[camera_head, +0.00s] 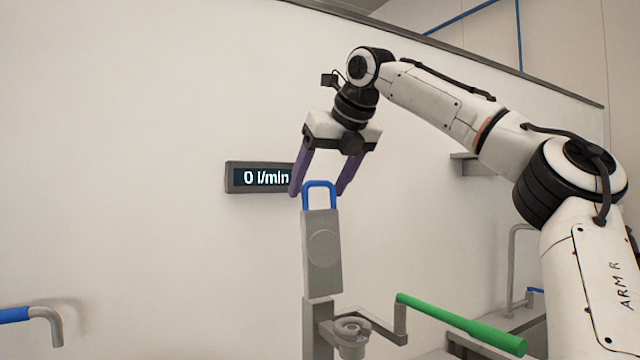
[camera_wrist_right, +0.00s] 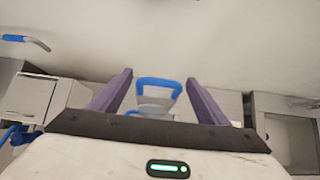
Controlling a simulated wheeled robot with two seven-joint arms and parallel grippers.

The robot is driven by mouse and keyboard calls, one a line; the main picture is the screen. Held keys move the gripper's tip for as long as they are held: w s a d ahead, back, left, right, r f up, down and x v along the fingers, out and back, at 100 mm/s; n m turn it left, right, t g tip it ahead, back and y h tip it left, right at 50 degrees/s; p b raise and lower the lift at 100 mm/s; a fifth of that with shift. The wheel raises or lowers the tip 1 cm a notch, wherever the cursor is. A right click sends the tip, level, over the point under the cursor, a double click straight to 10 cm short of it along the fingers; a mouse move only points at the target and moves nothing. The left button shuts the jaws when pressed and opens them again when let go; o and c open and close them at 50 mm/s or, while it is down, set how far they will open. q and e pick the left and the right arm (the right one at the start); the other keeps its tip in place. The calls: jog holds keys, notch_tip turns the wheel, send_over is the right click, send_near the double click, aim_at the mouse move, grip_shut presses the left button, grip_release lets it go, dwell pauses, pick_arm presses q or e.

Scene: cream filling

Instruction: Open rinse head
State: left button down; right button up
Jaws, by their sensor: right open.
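The rinse head is probably the grey upright block (camera_head: 322,255) with a round disc on its face and a blue loop handle (camera_head: 319,186) on top. It stands upright on a grey post. My right gripper (camera_head: 318,194) is open, with its purple fingers pointing down on either side of the blue handle in the head view. In the right wrist view the blue handle (camera_wrist_right: 159,84) shows between the two fingers, apart from both. I see no contact with the handle. My left gripper is not in view.
A display (camera_head: 258,177) reading "0 l/min" is on the white wall behind the gripper. A green bar handle (camera_head: 460,325) sticks out to the right below the block. A grey pipe with a blue grip (camera_head: 35,318) is at the lower left. The wall area at left is clear.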

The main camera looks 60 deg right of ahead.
jog(key=shift+s, duration=0.1)
jog(key=v, duration=1)
jog(key=shift+a+r, duration=0.1)
